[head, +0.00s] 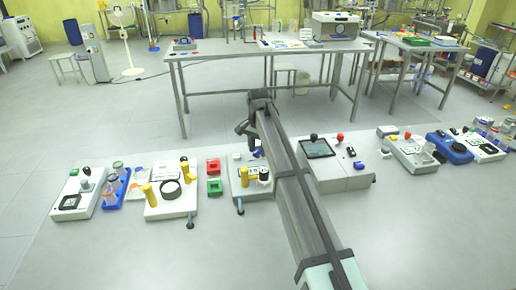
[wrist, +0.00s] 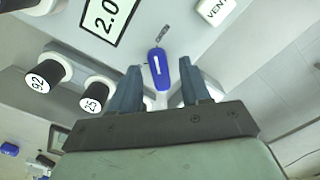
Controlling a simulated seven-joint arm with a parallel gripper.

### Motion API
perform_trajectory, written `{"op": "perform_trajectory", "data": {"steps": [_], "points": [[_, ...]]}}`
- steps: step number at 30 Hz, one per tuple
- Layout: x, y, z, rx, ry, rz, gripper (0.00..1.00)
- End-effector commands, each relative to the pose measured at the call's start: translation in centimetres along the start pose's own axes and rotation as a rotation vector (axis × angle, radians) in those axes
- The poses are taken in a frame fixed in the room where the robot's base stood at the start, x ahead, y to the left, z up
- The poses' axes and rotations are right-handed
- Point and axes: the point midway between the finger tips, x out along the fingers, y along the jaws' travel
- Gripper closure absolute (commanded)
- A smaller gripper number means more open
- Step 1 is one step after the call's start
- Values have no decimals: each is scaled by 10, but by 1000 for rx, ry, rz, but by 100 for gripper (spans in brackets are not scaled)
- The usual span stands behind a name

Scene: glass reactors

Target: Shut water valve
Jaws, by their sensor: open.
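My gripper (wrist: 160,66) is open, with one dark finger on each side of the handle. In the head view my gripper (head: 248,134) is over the back of a white device (head: 240,189), and my arm hides part of the bench there.
Two black knobs with white caps (wrist: 95,93) stand left of the handle, near a "2.0" display (wrist: 108,15). In the head view, a box with a dark screen (head: 320,149) stands right of my arm, and red and green blocks (head: 214,187) left.

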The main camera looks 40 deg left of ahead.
Motion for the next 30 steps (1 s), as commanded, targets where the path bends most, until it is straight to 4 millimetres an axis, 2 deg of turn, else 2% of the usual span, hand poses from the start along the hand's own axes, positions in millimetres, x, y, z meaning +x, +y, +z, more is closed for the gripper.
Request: {"op": "perform_trajectory", "data": {"steps": [7, 21, 30], "points": [[0, 0, 0, 0, 0, 0, 54], [0, 0, 0, 0, 0, 0, 99], [0, 0, 0, -12, 0, 0, 100]]}}
